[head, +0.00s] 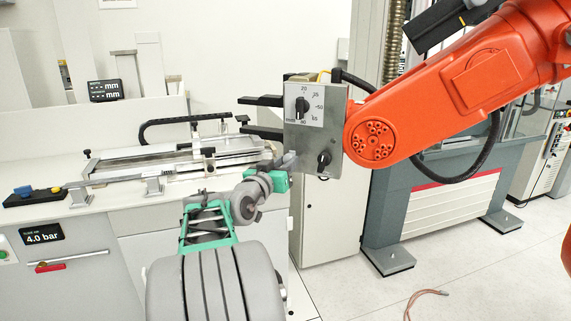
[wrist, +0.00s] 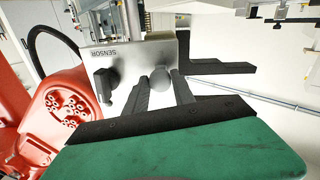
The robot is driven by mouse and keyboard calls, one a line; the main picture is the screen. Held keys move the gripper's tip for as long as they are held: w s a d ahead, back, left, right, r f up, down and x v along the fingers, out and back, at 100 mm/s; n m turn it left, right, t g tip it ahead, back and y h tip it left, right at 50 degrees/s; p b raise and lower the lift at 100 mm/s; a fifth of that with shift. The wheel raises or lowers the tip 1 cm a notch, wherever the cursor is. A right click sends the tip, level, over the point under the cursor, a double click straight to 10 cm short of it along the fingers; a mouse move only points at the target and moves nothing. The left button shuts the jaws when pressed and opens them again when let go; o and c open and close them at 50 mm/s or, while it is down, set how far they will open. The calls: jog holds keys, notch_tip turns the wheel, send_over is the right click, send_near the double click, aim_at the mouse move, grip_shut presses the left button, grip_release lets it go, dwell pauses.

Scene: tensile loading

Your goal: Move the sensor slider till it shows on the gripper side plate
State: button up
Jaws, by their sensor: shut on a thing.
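The gripper side plate (head: 335,125) is a grey metal plate on the end of the orange arm. It carries a dial with a black knob (head: 302,106) and a lower black knob (head: 323,160). In the wrist view the plate (wrist: 150,55) shows the word SENSOR upside down, beside a black knob (wrist: 103,86). My gripper (head: 289,161) is at the plate's lower left edge. In the wrist view my gripper (wrist: 163,88) has its two dark fingers on either side of a small grey rounded piece (wrist: 159,78), which seems to be the sensor slider. The slider's reading cannot be made out.
The orange arm (head: 455,85) reaches in from the right. Two black jaws (head: 262,131) stick out left of the plate. A white bench (head: 60,215) with a measuring rail (head: 180,158) stands behind at left. A grey testing machine (head: 430,215) stands at right.

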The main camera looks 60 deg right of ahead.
grip_shut()
jog(key=shift+r+b, duration=0.1)
jog(key=shift+b, duration=0.75)
jog(key=shift+r, duration=0.3)
jog(key=o, duration=1)
grip_release()
jog(key=shift+a, duration=0.15)
jog(key=a+b, duration=0.1)
jog(key=a, duration=0.6)
jog(key=shift+a+b, duration=0.3)
jog(key=shift+b, duration=0.1)
jog(key=shift+s, duration=0.1)
